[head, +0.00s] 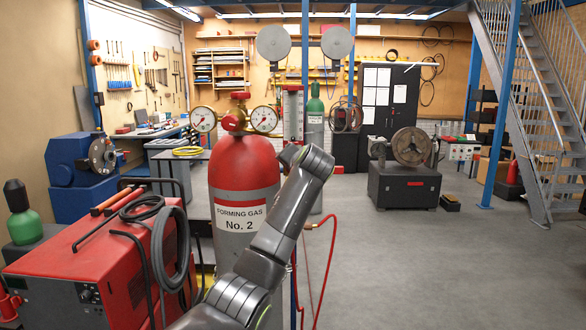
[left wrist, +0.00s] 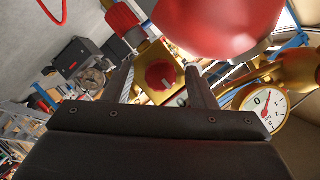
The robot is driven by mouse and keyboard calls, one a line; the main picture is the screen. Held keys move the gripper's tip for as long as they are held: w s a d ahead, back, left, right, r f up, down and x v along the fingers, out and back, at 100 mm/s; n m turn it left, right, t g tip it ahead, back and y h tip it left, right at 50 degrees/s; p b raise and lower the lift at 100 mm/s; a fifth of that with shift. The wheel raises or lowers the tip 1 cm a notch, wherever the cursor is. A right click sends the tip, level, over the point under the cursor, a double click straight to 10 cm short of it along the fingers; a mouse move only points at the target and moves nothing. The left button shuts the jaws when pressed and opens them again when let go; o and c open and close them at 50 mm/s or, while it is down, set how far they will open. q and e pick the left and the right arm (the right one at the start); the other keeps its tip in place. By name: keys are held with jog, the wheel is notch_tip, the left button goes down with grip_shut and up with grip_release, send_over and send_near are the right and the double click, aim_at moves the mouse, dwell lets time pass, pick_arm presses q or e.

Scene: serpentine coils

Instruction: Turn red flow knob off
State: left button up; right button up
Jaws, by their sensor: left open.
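In the left wrist view a faceted red knob (left wrist: 160,75) sits on a brass body, between the fingers of my left gripper (left wrist: 159,70). The fingers are open, one on each side of the knob; I cannot tell whether either touches it. In the head view my left arm rises in front of the red gas cylinder (head: 243,165), and its gripper is hidden behind the wrist. The flow meter (head: 292,112) with a red top stands beyond it. A red knob (head: 239,95) also shows above the regulator. My right gripper is out of view.
Two pressure gauges (head: 264,119) flank the regulator; one also shows close by in the left wrist view (left wrist: 266,104). A red rounded body (left wrist: 220,22) is close to the gripper. A red hose (head: 327,262) hangs right of the cylinder. A red welding unit (head: 130,262) stands left.

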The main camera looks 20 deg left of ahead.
pick_arm(q)
jog(key=b+v, duration=0.6)
jog(key=v, duration=1.1)
jog(key=shift+s+b, duration=0.2)
jog(key=shift+b, duration=0.15)
jog(key=shift+d+f, duration=0.1)
